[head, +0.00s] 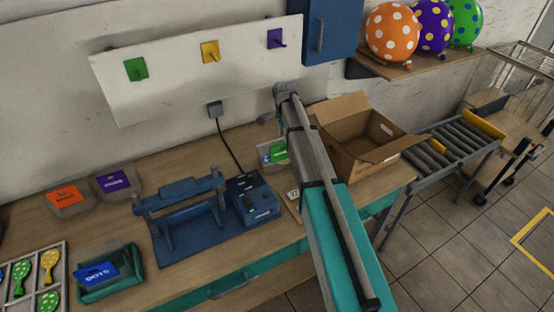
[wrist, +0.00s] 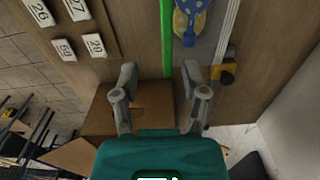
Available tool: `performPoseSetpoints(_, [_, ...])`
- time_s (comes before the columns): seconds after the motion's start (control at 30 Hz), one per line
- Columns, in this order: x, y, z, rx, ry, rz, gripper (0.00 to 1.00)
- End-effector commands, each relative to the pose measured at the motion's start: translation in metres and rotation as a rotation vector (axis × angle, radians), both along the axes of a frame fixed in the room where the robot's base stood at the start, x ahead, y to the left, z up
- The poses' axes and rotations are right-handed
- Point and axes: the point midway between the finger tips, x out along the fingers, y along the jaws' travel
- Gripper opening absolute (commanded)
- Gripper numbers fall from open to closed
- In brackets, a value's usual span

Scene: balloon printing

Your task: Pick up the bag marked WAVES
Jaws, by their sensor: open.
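Several labelled bags show in the head view. A bag with an orange label (head: 64,199) and a bag with a purple label (head: 113,183) stand at the left, against the wall. A blue-labelled bag (head: 97,272) lies in a green tray (head: 112,286). A green-labelled bag (head: 277,153) stands behind my arm and is partly hidden by it. The lettering is too small for me to tell which reads WAVES. My gripper (wrist: 160,78) is open in the wrist view, its two fingers apart with no bag between them.
A blue press (head: 185,215) stands mid-bench beside a blue box (head: 252,199). An open cardboard box (head: 375,165) is right of my arm, near a roller conveyor (head: 453,145). Number cards (wrist: 75,10) show in the wrist view.

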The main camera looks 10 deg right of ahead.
Motion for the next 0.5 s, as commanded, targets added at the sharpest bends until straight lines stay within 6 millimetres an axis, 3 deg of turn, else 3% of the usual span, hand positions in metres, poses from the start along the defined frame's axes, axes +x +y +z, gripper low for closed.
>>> performPoseSetpoints(0.2, [0.000,0.000,-0.020,0.000,0.000,0.000,0.57])
performPoseSetpoints(0.5, [0.000,0.001,-0.025,0.000,0.000,0.001,0.57])
